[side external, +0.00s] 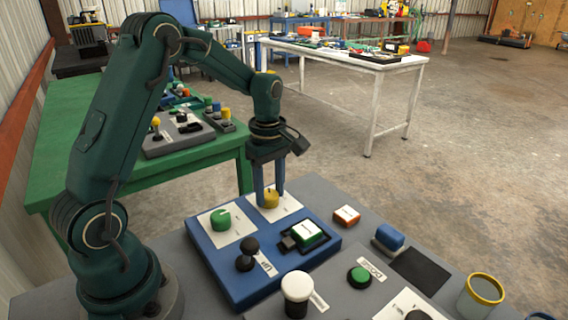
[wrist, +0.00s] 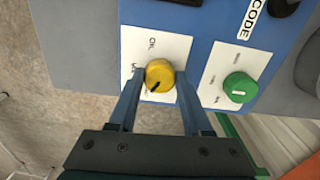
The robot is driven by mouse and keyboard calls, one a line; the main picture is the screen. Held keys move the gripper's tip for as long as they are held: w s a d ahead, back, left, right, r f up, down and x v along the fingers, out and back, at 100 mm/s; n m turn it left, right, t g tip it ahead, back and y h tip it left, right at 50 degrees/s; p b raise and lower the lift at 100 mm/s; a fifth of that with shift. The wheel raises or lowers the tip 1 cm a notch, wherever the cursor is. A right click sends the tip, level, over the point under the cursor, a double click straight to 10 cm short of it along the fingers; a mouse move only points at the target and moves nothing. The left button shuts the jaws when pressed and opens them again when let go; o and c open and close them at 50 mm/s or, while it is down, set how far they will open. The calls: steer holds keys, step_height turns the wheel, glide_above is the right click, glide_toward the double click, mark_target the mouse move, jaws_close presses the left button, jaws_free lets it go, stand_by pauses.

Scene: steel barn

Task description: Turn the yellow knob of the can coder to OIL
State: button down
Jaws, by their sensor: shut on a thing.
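The can coder is a blue panel box (side external: 225,275) on the grey bench. Its yellow knob (side external: 270,199) stands on a white label card at the back. My gripper (side external: 269,190) points straight down, with its two blue fingers on either side of the knob. In the wrist view the fingers close on the yellow knob (wrist: 160,72) from left and right. The knob's black pointer mark aims down and left in that view. The word OIL (wrist: 153,46) is printed above the knob there; another label at left is partly hidden by a finger.
A green knob (side external: 221,218) sits beside the yellow one on the same panel. A black ball-topped lever (side external: 246,256) and a green-and-white button block (side external: 306,234) are nearer the front. A red-and-white block (side external: 346,216) and a blue block (side external: 389,237) lie to the right.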

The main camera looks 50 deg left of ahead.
steer(key=m, duration=1.2)
steer(key=shift+a+m, duration=0.1)
steer(key=shift+m, duration=0.2)
steer(key=m, duration=1.2)
steer(key=shift+m, duration=0.3)
steer(key=shift+c, duration=1.7)
jaws_free()
